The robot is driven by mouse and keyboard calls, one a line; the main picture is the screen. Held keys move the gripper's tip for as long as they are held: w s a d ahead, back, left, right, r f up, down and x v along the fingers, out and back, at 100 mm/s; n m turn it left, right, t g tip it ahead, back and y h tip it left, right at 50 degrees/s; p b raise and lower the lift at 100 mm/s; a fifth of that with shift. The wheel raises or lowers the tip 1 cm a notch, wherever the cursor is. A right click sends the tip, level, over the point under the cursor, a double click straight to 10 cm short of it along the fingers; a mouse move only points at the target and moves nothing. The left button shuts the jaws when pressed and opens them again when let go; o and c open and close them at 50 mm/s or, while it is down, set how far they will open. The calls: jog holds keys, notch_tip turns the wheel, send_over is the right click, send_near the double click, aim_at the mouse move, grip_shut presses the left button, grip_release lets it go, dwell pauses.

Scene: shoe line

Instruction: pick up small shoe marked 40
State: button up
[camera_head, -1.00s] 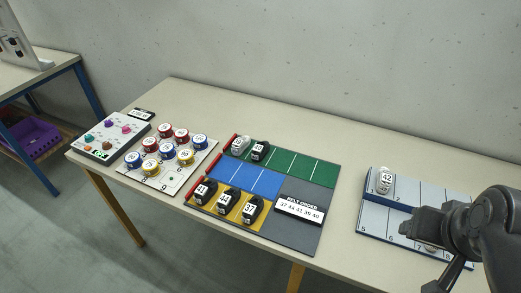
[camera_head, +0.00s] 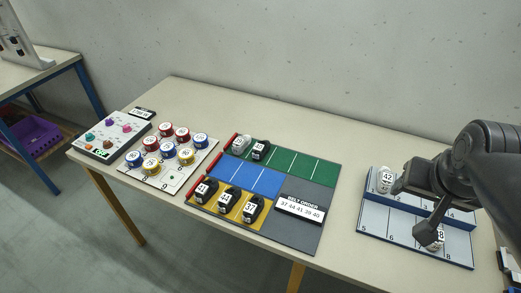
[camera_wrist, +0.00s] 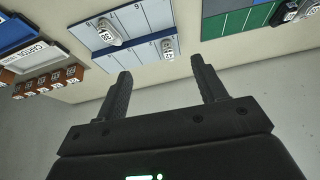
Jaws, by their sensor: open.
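I cannot read a 40 on any shoe. On the green section, a white shoe (camera_head: 240,143) and a black shoe (camera_head: 260,150) stand side by side, their numbers too small to read surely. Several black shoes stand on the yellow section, the right one marked 37 (camera_head: 251,208). White shoes marked 42 (camera_head: 384,180) and 38 (camera_head: 437,238) are on the numbered rack at right; the wrist view also shows the 42 shoe (camera_wrist: 168,48) and the 38 shoe (camera_wrist: 106,32). My gripper (camera_wrist: 161,65) is open and empty, raised above the rack end of the table.
The sorting mat has a blue section (camera_head: 245,180) and a "belt order" sign (camera_head: 300,208) reading about 37 44 41 39 40. Round colored tins (camera_head: 166,149) and a control box (camera_head: 110,136) stand at left. The table between mat and rack (camera_head: 367,221) is clear.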

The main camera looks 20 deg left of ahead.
jog(key=w+a, duration=0.8)
jog(key=w, duration=0.2)
send_near(259, 146)
jog(key=shift+w+a+g, duration=0.1)
jog(key=shift+w+g, duration=0.3)
jog(key=shift+w, duration=0.45)
jog(key=shift+a+f, duration=0.15)
jog(key=shift+f, duration=0.1)
jog(key=x, duration=0.5)
jog(key=shift+f, duration=0.1)
jog(key=x, duration=0.5)
jog(key=shift+s+d+f, duration=0.2)
jog(key=shift+d, duration=0.05)
jog(key=c, duration=1.1)
